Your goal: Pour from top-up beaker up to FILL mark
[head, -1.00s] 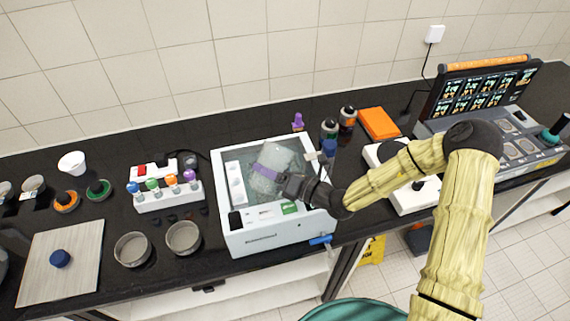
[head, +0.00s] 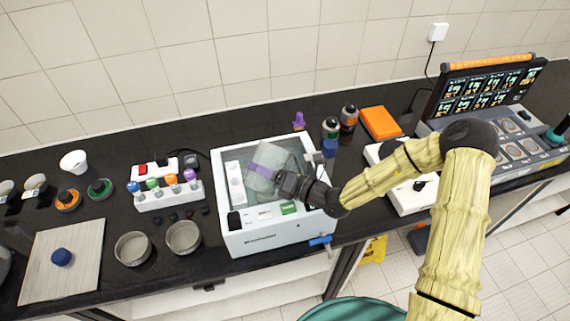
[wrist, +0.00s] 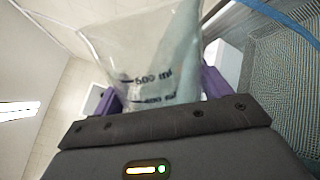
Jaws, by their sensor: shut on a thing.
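The top-up beaker (head: 262,180) is clear, with a purple band, and is tilted over the open white bath box (head: 262,238). My gripper (head: 278,180) is shut on it. The liquid level in the box and the FILL mark cannot be made out. Whether a stream leaves the beaker cannot be told.
A rack of colored-capped bottles (head: 165,196) and two round sieves (head: 183,238) stand left of the box. A blue-handled tap (head: 320,241) sticks out at its front right. Capped bottles (head: 330,128) and an orange case (head: 380,124) stand behind right.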

